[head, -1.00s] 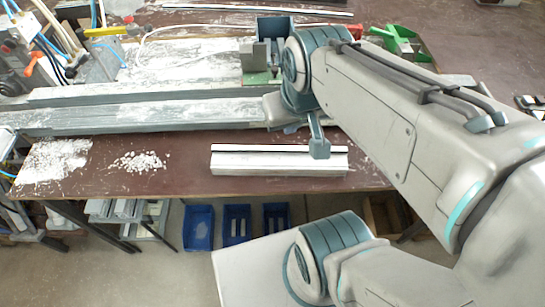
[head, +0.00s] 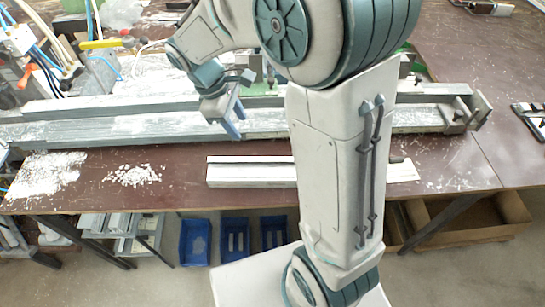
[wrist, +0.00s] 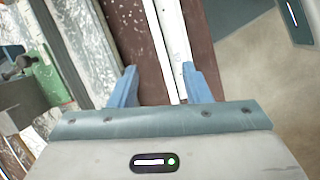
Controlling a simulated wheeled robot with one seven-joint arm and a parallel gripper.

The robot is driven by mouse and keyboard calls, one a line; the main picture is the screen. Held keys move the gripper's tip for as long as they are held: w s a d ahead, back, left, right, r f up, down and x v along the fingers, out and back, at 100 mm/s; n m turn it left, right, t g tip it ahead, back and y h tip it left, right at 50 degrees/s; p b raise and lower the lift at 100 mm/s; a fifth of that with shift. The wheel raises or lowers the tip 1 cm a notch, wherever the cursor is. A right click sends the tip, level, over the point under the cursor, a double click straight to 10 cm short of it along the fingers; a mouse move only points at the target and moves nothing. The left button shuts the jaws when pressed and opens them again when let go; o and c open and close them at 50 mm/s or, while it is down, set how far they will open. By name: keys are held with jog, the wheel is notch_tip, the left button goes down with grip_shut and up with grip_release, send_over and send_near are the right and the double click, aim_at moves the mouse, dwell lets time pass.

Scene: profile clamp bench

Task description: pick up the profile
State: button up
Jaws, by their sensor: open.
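The profile (head: 250,172) is a long pale bar with a dark lengthwise groove. It lies along the front edge of the brown bench, its middle hidden behind my arm in the head view. My gripper (head: 233,122) has its blue fingers pointing down, beyond and above the profile's left part in that picture. In the wrist view the profile (wrist: 163,45) runs between the open fingers of my gripper (wrist: 158,85), closer to the right finger. Nothing is held. I cannot tell how far the fingers are above the profile.
A long grey rail (head: 120,128) with an end stop (head: 478,108) lies behind the profile. White chips (head: 132,175) lie on the bench (head: 90,195) to the left. Blue bins (head: 195,242) stand below the front edge. The bench right of the profile is mostly clear.

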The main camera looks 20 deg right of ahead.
notch_tip(320, 180, down, 3)
jog(key=w+a+n, duration=0.2)
send_over(255, 158)
jog(key=w+a, duration=0.1)
jog(key=a, duration=0.2)
jog(key=shift+g+h, duration=0.3)
jog(key=shift+h, duration=0.1)
notch_tip(255, 158, down, 8)
jog(key=shift+f+p, duration=0.1)
jog(key=shift+p, duration=0.2)
jog(key=x, duration=0.2)
jog(key=p+x, duration=0.1)
jog(key=x, duration=0.1)
jog(key=shift+s+d+f, duration=0.1)
jog(key=shift+s+d, duration=0.1)
jog(key=shift+d, duration=0.2)
jog(key=shift+d+f, duration=0.15)
jog(key=shift+f, duration=0.3)
grip_shut()
